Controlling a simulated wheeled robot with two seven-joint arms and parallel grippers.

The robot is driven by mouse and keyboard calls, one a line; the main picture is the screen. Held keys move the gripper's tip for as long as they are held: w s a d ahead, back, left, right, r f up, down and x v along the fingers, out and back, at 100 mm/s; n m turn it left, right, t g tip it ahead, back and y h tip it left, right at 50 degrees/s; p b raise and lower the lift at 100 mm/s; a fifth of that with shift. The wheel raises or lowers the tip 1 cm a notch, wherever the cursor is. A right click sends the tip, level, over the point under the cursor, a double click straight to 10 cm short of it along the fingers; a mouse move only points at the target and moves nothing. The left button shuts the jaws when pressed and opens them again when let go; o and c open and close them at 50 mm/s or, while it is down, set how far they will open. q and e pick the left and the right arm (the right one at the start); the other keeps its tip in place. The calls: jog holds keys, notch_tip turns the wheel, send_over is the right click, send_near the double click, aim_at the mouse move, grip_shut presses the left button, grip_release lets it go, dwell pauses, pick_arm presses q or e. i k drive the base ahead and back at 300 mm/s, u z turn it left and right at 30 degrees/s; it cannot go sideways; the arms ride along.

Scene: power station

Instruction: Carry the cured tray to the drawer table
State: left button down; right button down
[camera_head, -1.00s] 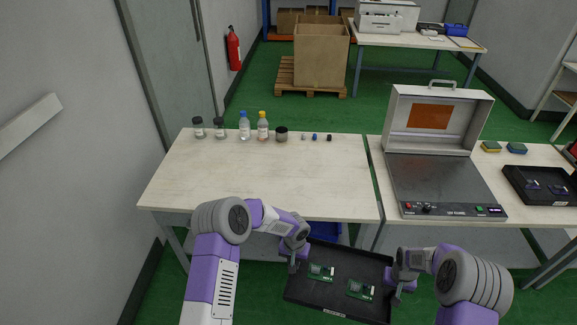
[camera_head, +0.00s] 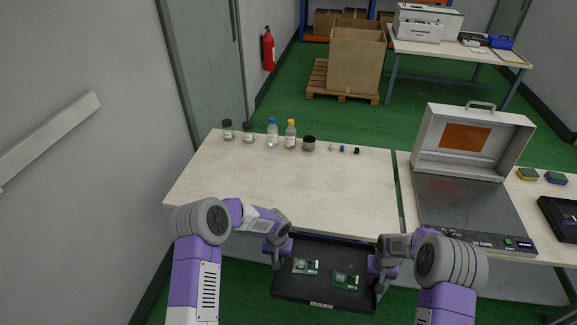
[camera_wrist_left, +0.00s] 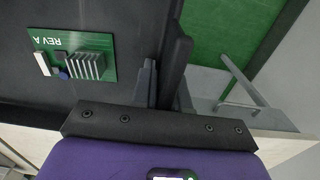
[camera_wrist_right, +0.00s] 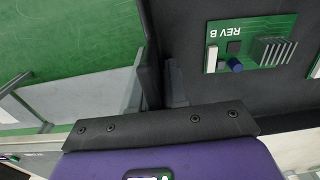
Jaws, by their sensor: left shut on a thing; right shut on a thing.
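The black tray (camera_head: 322,295) is held between my two grippers in front of the near table edge. Two green circuit boards lie in it, the left one (camera_head: 306,267) and the right one (camera_head: 346,281). The left wrist view shows a board (camera_wrist_left: 75,55) marked REV A, and the right wrist view a board (camera_wrist_right: 250,45) marked REV B. My left gripper (camera_head: 277,259) is shut on the tray's left wall (camera_wrist_left: 174,60). My right gripper (camera_head: 377,273) is shut on its right wall (camera_wrist_right: 150,50). The pale-topped table (camera_head: 290,190) stands just beyond the tray.
Bottles and jars (camera_head: 272,133) line the table's back edge; its middle is clear. The open UV cure box (camera_head: 470,205) stands on the table at right. Another black tray (camera_head: 560,225) is at the right edge. A wall (camera_head: 70,170) is at left.

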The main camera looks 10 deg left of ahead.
aim_at(337, 196)
jog(key=i, duration=1.35)
